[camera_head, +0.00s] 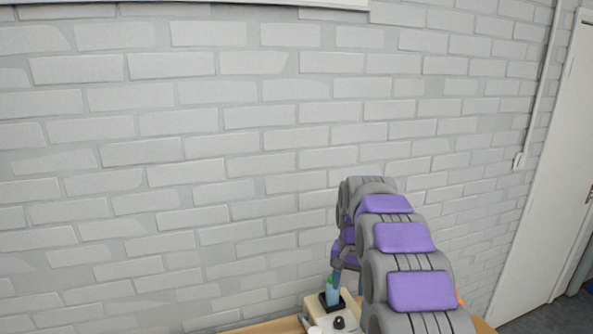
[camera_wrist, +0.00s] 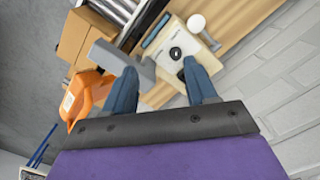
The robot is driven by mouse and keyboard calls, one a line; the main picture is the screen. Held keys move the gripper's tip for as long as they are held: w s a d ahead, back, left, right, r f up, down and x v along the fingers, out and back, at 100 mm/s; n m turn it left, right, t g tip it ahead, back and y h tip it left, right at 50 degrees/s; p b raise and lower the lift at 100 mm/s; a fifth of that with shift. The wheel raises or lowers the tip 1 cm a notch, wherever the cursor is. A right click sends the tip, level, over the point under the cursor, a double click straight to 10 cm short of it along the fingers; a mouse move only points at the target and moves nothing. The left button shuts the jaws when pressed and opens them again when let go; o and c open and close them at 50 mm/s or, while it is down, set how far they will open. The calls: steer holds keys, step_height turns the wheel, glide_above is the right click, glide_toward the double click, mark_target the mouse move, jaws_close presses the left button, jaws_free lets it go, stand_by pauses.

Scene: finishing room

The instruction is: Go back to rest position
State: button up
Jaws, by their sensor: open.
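My gripper (camera_wrist: 160,67) is open in the wrist view, its two blue fingers spread wide with nothing held between them. It points down over a wooden table (camera_wrist: 238,28). A cream device (camera_wrist: 173,35) with a dark round part lies beyond and between the fingertips; I cannot tell how far below them it is. In the head view my purple and grey arm reaches forward over the table (camera_head: 265,326) and mostly hides the gripper.
A white knob (camera_wrist: 196,22), a grey block (camera_wrist: 118,60), an orange object (camera_wrist: 85,98) and a cardboard box (camera_wrist: 84,40) lie around the gripper. A brick wall (camera_head: 180,150) stands behind; a door (camera_head: 548,180) is at right.

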steer(key=s+r+n+b, duration=0.2)
steer(key=s+b, duration=0.1)
steer(key=s, duration=1.9)
steer(key=s+f+n+b, duration=0.1)
steer(key=s+f, duration=0.3)
steer(key=s, duration=0.7)
steer(key=s+f+n+g+b, duration=0.1)
steer(key=s+f, duration=0.2)
steer(key=s, duration=0.9)
steer(key=shift+d+f, duration=0.15)
steer(key=shift+f, duration=0.2)
